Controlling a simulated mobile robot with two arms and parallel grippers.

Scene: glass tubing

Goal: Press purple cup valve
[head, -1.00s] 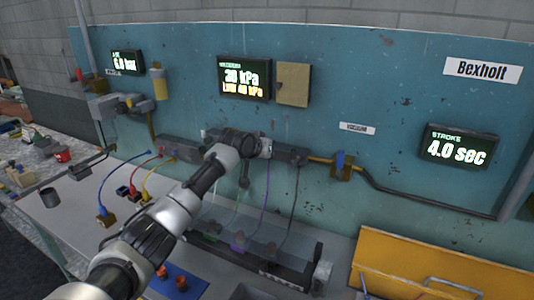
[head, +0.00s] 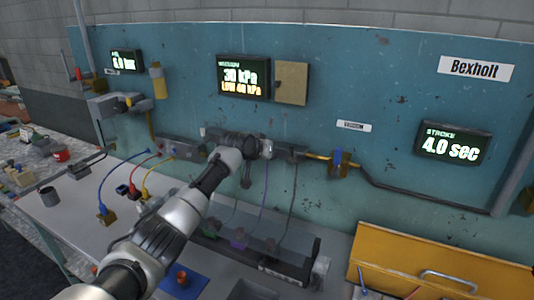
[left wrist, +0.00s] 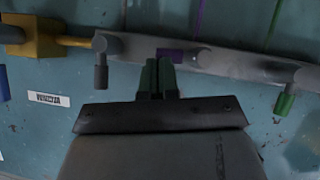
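A grey manifold bar (head: 197,152) runs along the blue panel. My left gripper (left wrist: 157,75) is at it, with its two green fingers shut together and empty. In the left wrist view, a purple patch (left wrist: 170,55) on the bar, likely the purple valve, lies just past the fingertips; I cannot tell whether they touch. In the head view my left wrist and gripper (head: 262,148) hide that part of the bar. A purple tube (head: 264,190) hangs below toward a purple cup (head: 239,239) in the dark trough. My right gripper is not in view.
Beside the fingers in the left wrist view are a grey-knobbed valve (left wrist: 101,72) and a green-tipped valve (left wrist: 286,100). A brass fitting with a blue handle (head: 338,162) is right of the bar. A yellow lid (head: 430,262) stands at front right.

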